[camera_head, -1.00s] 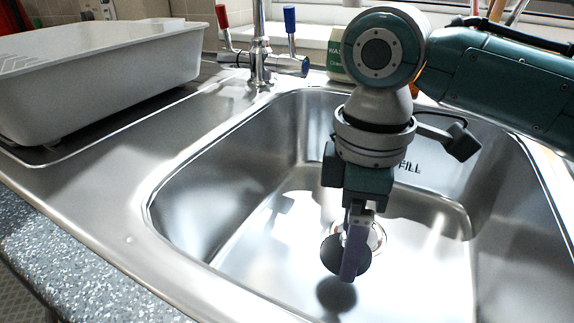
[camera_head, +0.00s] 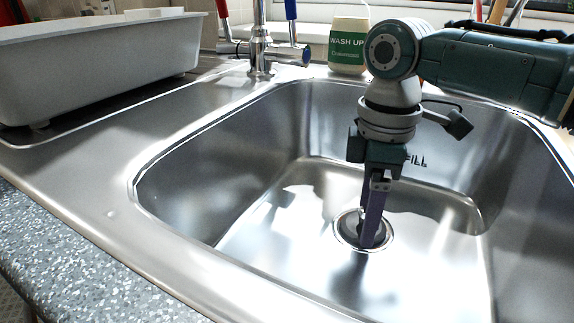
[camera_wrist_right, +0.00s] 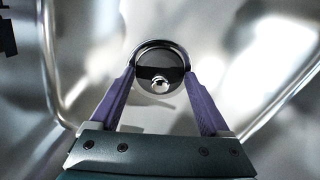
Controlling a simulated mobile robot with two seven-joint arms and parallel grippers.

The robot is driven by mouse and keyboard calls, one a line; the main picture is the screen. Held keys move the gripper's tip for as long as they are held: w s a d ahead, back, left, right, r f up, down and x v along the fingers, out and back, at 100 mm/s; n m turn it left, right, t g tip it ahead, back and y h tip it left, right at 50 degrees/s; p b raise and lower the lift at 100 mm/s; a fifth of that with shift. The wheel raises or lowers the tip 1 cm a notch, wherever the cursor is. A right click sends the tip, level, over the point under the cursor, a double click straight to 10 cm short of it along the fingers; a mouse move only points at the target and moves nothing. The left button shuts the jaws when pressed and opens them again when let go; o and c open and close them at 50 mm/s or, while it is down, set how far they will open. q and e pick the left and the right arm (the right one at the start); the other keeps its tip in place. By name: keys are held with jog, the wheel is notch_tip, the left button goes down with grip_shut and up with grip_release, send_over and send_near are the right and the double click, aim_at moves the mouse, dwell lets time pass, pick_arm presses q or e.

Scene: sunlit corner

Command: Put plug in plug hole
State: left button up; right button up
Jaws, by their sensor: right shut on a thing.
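The plug (camera_head: 352,230) is a dark round disc. My right gripper (camera_head: 368,240) points down into the sink and is shut on it. In the right wrist view, my gripper's purple fingers (camera_wrist_right: 160,80) flank the dark plug (camera_wrist_right: 154,72), with a shiny round knob at its middle. The plug hole (camera_head: 389,238) is a bright metal ring in the sink floor, and the plug overlaps it in the head view. I cannot tell whether the plug is seated or slightly above the hole. The fingers hide part of both. My left gripper is out of view.
The steel sink basin (camera_head: 270,255) is otherwise empty, with walls around my right gripper. A tap (camera_head: 261,50) stands behind it, and a green-labelled wash-up bottle (camera_head: 347,48) at the back. A grey dish tub (camera_head: 95,70) sits on the left drainer.

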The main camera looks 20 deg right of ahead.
jog(key=o, duration=1.2)
jog(key=shift+f, duration=0.1)
notch_tip(320, 180, up, 7)
jog(key=shift+p, duration=1.2)
jog(key=shift+r, duration=0.4)
